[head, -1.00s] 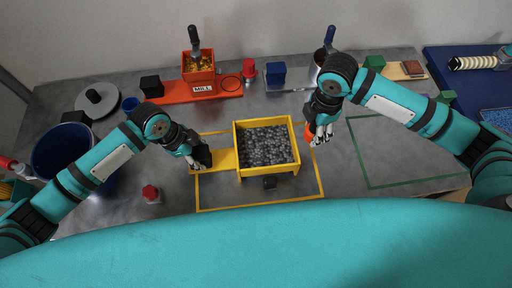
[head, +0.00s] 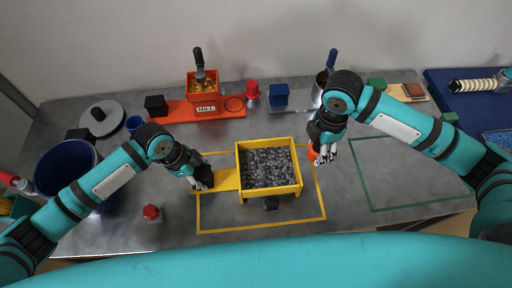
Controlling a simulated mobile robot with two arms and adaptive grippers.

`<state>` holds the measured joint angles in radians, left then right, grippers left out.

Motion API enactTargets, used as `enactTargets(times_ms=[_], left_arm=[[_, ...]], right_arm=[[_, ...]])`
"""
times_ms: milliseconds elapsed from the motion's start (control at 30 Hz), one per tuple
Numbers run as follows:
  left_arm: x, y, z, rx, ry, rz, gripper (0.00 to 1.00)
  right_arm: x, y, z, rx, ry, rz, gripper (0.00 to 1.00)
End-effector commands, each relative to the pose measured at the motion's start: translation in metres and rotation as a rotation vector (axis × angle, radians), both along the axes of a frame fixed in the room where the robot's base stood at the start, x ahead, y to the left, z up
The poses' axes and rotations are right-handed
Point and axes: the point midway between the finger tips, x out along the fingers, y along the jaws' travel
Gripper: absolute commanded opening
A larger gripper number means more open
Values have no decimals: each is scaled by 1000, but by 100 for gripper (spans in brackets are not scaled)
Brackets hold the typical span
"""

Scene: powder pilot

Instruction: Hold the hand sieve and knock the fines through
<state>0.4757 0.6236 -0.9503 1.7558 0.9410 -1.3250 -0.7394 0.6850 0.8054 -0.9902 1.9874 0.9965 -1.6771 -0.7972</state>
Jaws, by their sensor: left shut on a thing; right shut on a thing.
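The yellow hand sieve (head: 297,187) is a square-framed box full of dark grey granules, inside the yellow outline on the table. Its flat yellow handle (head: 226,180) points left. My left gripper (head: 201,182) is shut on a black grip at the handle's left end. My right gripper (head: 322,158) is shut on an orange thing (head: 313,152), mostly hidden by the fingers, just right of the sieve's frame. A gap shows between the orange thing and the sieve wall. A small dark block (head: 271,203) shows under the sieve's front edge.
Behind stand an orange mill (head: 203,98) on a red board, a red-capped jar (head: 252,91) and a blue block (head: 279,95). A dark blue bucket (head: 65,168) is at left. A red-topped bottle (head: 151,212) stands front left. The green outline (head: 372,208) at right encloses bare table.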

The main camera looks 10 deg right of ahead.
Motion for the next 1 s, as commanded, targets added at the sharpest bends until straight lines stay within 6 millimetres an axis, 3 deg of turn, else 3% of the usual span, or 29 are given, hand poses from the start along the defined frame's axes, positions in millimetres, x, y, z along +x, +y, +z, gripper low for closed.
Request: enactTargets(times_ms=[700,733,900,1000], left_arm=[[0,0,0,0,-1,0,0],[0,0,0,0,-1,0,51],[0,0,0,0,-1,0,73],[0,0,0,0,-1,0,74]], right_arm=[[0,0,0,0,0,0,0],[0,0,0,0,0,0,0],[0,0,0,0,-1,0,0],[0,0,0,0,-1,0,0]])
